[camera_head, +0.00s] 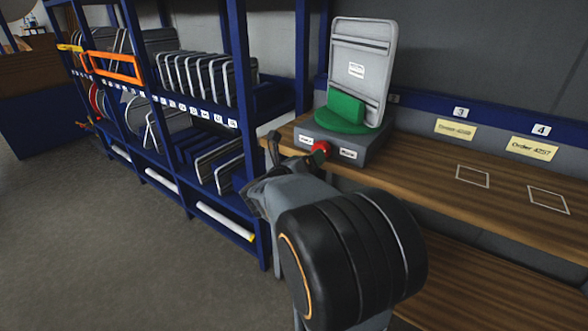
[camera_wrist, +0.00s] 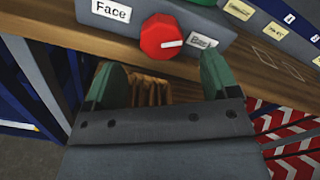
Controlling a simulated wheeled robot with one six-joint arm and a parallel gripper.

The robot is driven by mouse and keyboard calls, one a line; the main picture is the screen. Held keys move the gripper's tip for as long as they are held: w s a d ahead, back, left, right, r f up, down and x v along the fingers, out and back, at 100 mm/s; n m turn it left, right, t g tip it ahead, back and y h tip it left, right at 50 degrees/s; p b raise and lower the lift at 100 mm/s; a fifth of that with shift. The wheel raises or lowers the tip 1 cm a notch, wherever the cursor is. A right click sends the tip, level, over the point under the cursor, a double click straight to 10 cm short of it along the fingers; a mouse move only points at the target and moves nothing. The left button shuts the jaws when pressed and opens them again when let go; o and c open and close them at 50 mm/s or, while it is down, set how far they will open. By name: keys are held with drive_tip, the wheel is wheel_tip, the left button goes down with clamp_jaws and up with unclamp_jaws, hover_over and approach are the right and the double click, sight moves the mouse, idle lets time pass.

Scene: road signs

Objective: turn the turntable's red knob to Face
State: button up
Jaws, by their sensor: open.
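The turntable is a dark grey box (camera_head: 365,148) with a green round plate (camera_head: 337,122) on the wooden bench, and a grey sign panel (camera_head: 360,65) stands on it in a green holder. The red knob (camera_wrist: 161,37) is on its front, between a "Face" label (camera_wrist: 111,11) at left and a second, partly covered label (camera_wrist: 203,41) at right. The knob's white mark points right, toward that second label. My gripper (camera_wrist: 160,72) is open, its green fingertips below and either side of the knob, apart from it. In the head view the knob (camera_head: 321,148) is just beyond my gripper.
A blue rack (camera_head: 190,125) with several grey sign panels stands left of the bench. Bench slots marked 3 and 4 have yellow order cards (camera_head: 531,148) and white outlines on the clear wooden top (camera_head: 450,190). Red and white striped boards (camera_wrist: 295,140) show lower right in the wrist view.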

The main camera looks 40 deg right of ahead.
drive_tip(key=v, duration=0.6)
drive_tip(key=shift+a, duration=0.25)
